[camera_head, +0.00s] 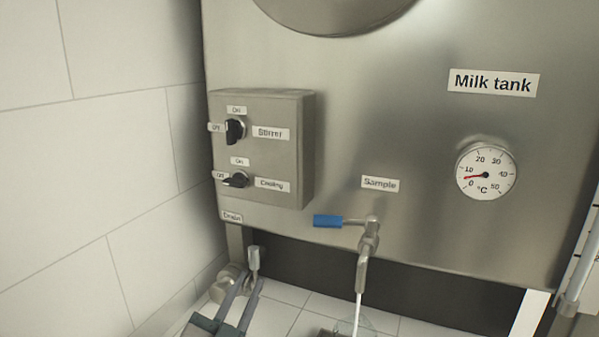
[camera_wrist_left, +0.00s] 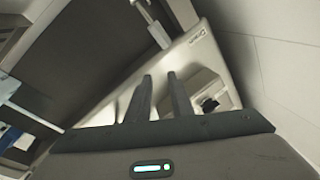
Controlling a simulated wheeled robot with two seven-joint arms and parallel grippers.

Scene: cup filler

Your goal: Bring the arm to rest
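My left gripper (camera_head: 249,281) is at the bottom left of the head view, in front of the drain valve and below the tank. Its two fingers are apart with nothing between them; they also show in the left wrist view (camera_wrist_left: 160,77). The sample tap (camera_head: 366,250) has a blue handle (camera_head: 328,221) pointing left. A thin white stream (camera_head: 357,312) falls from its spout. A clear vessel, seen only in part, shows faintly around the stream at the bottom edge. My right gripper is not in view.
The steel milk tank (camera_head: 400,120) carries a switch box (camera_head: 303,150) with two knobs and a dial thermometer (camera_head: 486,170). The drain valve (camera_head: 228,284) is close to my left gripper. A tiled wall (camera_head: 100,150) is on the left.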

